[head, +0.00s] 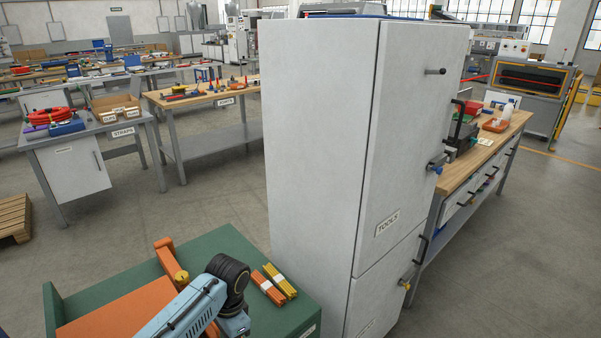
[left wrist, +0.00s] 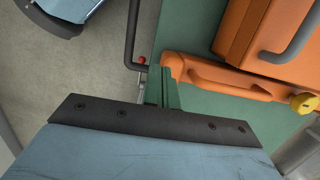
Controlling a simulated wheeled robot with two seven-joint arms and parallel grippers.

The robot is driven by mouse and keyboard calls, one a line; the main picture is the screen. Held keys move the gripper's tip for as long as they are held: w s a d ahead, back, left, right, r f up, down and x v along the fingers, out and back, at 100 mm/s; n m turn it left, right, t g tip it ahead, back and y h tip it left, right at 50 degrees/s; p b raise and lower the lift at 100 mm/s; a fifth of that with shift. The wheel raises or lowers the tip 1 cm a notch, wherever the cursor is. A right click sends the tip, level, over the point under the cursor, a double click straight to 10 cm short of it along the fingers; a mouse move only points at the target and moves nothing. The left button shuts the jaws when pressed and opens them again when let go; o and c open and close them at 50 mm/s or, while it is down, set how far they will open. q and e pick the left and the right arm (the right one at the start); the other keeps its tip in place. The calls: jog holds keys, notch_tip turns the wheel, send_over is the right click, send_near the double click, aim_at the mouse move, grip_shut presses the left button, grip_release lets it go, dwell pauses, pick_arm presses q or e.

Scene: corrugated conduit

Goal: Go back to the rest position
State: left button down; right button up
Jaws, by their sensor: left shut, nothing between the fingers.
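My left arm comes in at the bottom of the head view, with its black wrist joint over the green cart top (head: 215,245). In the left wrist view the dark bolted edge of my left gripper (left wrist: 150,117) spans the lower part of the picture. It is shut and holds nothing. It is above the green cart's edge, apart from the orange things there. My right gripper is in neither view.
On the cart are an orange case (head: 110,310), an orange bar (head: 168,262) with a yellow knob, and small orange and yellow bundles (head: 275,282). A tall grey tools cabinet (head: 315,150) stands close behind. Workbenches (head: 200,95) are farther back; open floor (head: 190,210) lies between.

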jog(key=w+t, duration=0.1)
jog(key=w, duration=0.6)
pick_arm(q)
jog(key=s+d+f+n+t+h, duration=0.1)
jog(key=s+d, duration=0.1)
jog(key=s, duration=0.4)
jog(key=s+d+f+n+t+h, duration=0.1)
jog(key=s+f+h, duration=0.1)
jog(key=s, duration=0.4)
jog(key=s+a+r+n+t+y, duration=0.1)
jog(key=s+a+r+n+t, duration=0.15)
jog(key=s+a+r, duration=0.35)
jog(key=s+a+r+n+t, duration=0.1)
jog(key=s+a+r+n, duration=0.15)
jog(key=s, duration=0.55)
notch_tip(320, 180, down, 26)
jog(key=s+g+b, duration=0.2)
jog(key=s+a+f+g+b, duration=0.1)
jog(key=s+a+f, duration=0.1)
jog(key=s+f, duration=1.4)
jog(key=shift+a+y, duration=0.3)
jog(key=shift+a, duration=0.1)
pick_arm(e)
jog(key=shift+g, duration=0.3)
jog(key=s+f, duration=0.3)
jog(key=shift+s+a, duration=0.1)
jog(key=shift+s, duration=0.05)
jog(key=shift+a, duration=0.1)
